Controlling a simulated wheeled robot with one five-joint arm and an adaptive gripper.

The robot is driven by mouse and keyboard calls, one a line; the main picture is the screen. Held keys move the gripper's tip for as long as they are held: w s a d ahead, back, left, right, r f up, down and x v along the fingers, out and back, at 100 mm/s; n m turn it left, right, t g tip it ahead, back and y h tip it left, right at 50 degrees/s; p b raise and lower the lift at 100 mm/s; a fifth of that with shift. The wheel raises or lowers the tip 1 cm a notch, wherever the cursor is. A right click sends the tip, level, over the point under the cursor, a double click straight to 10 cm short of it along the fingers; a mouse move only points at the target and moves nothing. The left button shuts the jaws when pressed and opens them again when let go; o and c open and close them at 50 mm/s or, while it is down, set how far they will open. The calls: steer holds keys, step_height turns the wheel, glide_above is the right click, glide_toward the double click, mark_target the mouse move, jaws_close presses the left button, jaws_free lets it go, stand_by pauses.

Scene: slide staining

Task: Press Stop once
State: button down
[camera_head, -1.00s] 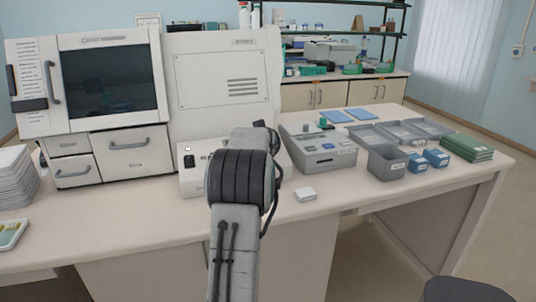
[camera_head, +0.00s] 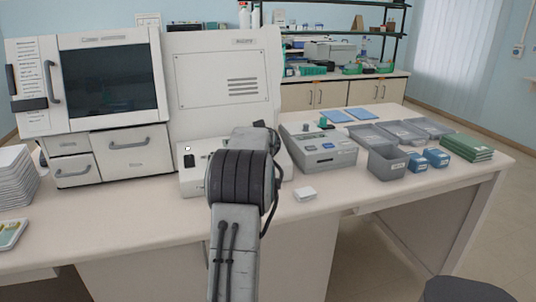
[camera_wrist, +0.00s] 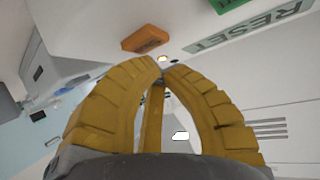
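The wrist view shows my gripper (camera_wrist: 162,70) with its yellow curved fingers brought together at the tips, and nothing shows between them. Past the fingertips is a white panel with an orange button (camera_wrist: 147,39). A small lit lamp (camera_wrist: 162,58) shows just beyond the tips. A green button (camera_wrist: 230,4) is partly cut off at the top edge, near a RESET label (camera_wrist: 245,28). No Stop label is readable. Any contact between the tips and the panel cannot be told. In the head view my arm hides the gripper and part of the white control panel (camera_head: 192,178).
The white cabinet machine (camera_head: 222,70) stands behind the panel. Grey bins (camera_head: 387,163) and green slide folders (camera_head: 466,147) are further right. The front table edge is clear.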

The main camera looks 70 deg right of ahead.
steer(key=shift+f, duration=0.3)
steer(key=shift+w+d+f+b, duration=0.15)
steer(key=shift+f+b, duration=0.25)
steer(key=shift+b, duration=0.05)
stand_by(0.7)
steer(key=shift+r, duration=0.25)
steer(key=shift+a+r, duration=0.2)
steer(key=shift+r, duration=0.3)
steer(key=shift+r, duration=0.15)
stand_by(0.3)
steer(key=shift+s+a+r+p, duration=0.2)
steer(key=shift+a+r, duration=0.05)
steer(key=shift+r, duration=0.5)
steer(key=shift+s+a+r+p, duration=0.2)
steer(key=shift+s+r+p, duration=0.05)
steer(key=shift+r, duration=0.5)
steer(key=shift+s+a+r+p, duration=0.2)
steer(key=shift+a+r, duration=0.05)
steer(key=shift+r, duration=0.5)
